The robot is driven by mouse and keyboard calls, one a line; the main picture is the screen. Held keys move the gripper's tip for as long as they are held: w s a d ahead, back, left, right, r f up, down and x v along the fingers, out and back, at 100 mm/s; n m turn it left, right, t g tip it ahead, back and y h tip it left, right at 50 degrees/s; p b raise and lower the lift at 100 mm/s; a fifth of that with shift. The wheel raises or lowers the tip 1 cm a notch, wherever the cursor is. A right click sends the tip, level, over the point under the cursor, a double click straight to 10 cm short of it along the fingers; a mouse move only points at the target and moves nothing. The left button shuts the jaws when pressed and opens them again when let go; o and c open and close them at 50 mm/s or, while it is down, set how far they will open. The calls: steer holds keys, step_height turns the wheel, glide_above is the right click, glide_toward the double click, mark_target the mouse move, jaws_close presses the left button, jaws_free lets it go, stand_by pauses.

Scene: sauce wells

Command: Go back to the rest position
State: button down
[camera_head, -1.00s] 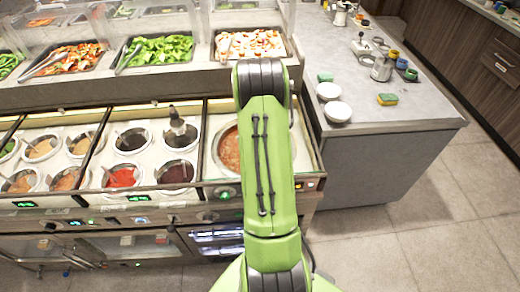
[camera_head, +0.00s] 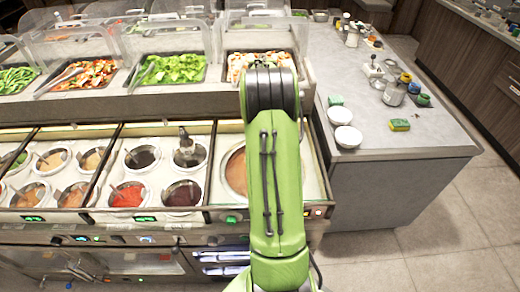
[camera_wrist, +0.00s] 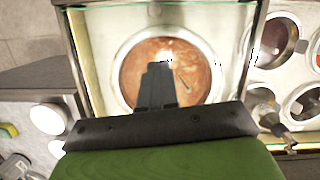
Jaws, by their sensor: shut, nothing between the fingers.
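In the wrist view my gripper (camera_wrist: 157,85) shows as a dark, narrow pair of fingers held together with nothing between them. It is over a large round well of orange-brown sauce (camera_wrist: 195,62); its height above the sauce is hard to judge. In the head view my green arm reaches forward over the counter and hides the gripper. The large well (camera_head: 236,172) shows only in part, to the left of the arm.
Several smaller sauce wells lie left of the large one, including red sauce (camera_head: 127,195). Food trays such as greens (camera_head: 172,69) sit behind clear guards. A grey counter (camera_head: 400,140) at right holds white bowls (camera_head: 348,137) and a sponge (camera_head: 399,125).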

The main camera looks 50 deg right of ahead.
steer(key=shift+a+r, duration=0.1)
steer(key=shift+r, duration=0.05)
steer(key=w+a+r+n+t+h, duration=0.1)
steer(key=a+r+n+t+h, duration=0.15)
steer(key=a+r, duration=1.1)
steer(key=s+a+n+t, duration=0.5)
steer(key=s+a, duration=0.7)
steer(key=a, duration=0.5)
steer(key=shift+s+a+r+y, duration=0.3)
steer(key=shift+s+y, duration=0.05)
